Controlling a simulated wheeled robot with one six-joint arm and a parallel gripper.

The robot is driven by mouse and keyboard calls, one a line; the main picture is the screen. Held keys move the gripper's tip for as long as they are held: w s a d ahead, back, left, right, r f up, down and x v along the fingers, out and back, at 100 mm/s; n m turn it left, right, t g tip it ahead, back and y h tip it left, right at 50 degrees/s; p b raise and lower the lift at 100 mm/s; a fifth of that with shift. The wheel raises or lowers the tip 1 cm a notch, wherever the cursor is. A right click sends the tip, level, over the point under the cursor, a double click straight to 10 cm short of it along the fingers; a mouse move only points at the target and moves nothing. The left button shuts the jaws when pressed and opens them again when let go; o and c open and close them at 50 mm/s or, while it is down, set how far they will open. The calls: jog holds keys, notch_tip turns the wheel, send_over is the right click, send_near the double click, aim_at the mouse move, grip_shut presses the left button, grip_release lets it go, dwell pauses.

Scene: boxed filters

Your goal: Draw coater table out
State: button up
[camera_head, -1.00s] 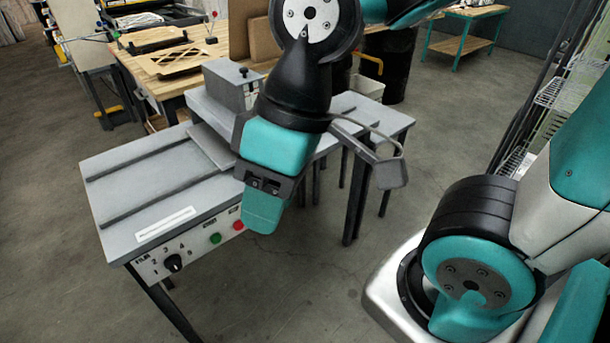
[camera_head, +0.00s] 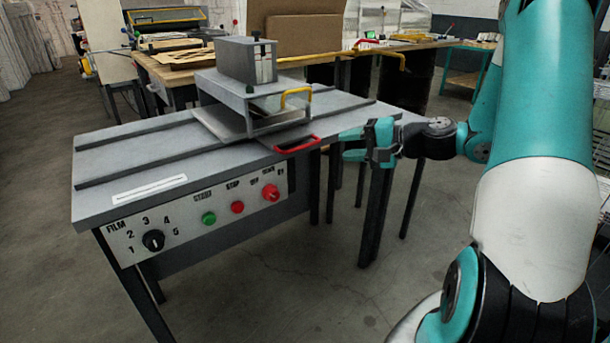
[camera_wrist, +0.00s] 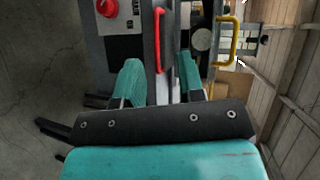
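The coater (camera_head: 255,98) is a grey box-like unit on a long grey bench. A flat table plate (camera_head: 268,140) shows at its lower front, with a red bar handle (camera_head: 297,144) on its edge. My gripper (camera_head: 347,145) is open and empty, just right of the red handle, fingers pointing at it. In the wrist view the red handle (camera_wrist: 158,38) lies upright, ahead of and between the two spread fingers (camera_wrist: 160,66). A gap shows between fingers and handle in the head view.
A yellow handle (camera_head: 297,94) sits higher on the coater and also shows in the wrist view (camera_wrist: 236,40). The bench's front panel (camera_head: 195,216) carries a film dial and green and red buttons. A wooden table (camera_head: 160,73) stands behind. The floor in front is clear.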

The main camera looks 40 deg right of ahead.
aim_at(307, 146)
jog(key=d+f+m+t+h, duration=0.1)
jog(key=d+f+m+t, duration=0.15)
jog(key=d, duration=0.25)
jog(key=shift+g, duration=0.25)
jog(key=x, duration=1.6)
jog(key=shift+w+f, duration=0.15)
jog(key=shift+f, duration=0.2)
grip_shut()
